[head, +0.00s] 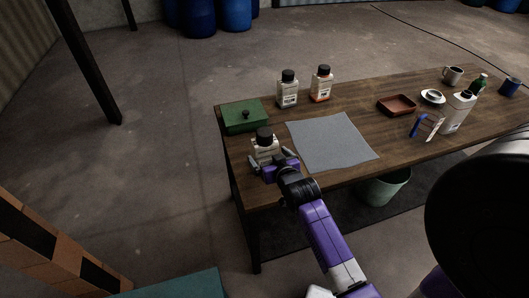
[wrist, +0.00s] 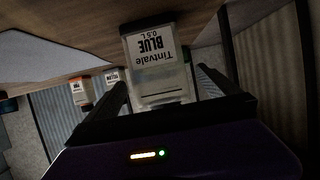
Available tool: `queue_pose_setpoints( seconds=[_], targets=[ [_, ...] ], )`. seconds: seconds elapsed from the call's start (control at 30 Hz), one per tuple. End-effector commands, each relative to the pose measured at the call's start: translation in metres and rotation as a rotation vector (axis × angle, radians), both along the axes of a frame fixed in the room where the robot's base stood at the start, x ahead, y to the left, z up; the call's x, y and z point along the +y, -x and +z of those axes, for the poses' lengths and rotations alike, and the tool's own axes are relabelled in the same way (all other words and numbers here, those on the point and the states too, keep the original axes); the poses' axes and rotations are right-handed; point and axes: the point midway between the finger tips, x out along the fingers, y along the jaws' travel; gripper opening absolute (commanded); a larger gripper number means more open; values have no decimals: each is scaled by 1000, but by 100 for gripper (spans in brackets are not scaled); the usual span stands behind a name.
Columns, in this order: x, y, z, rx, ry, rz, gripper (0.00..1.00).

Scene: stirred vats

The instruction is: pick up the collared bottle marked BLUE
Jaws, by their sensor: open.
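The bottle marked BLUE (head: 264,150) stands on the wooden table near its left front edge. It has a black cap and a pale label. In the wrist view, which looks upside down, its label (wrist: 152,47) reads "Tintvale BLUE 0.5 L" and its body is clear. My gripper (head: 272,158) is open at the bottle's near side. In the wrist view its two dark fingers (wrist: 165,88) lie to the left and right of the bottle. I cannot tell whether either finger touches it. The bottle's collar is not clear in either view.
Two similar black-capped bottles, one whitish (head: 288,92) and one orange-labelled (head: 322,86), stand farther back. A green box (head: 240,117) is close behind the BLUE bottle. A grey mat (head: 332,142) lies to its right. A brown tray (head: 396,105) and a white jug (head: 457,113) are farther right.

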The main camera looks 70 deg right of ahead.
Motion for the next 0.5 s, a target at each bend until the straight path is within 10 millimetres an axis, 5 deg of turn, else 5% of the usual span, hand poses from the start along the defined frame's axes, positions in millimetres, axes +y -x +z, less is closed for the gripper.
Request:
queue_pose_setpoints(
  seconds=[0.5],
  targets=[
    [-36, -31, -22, 0, 0, 1, 100]
  ],
)
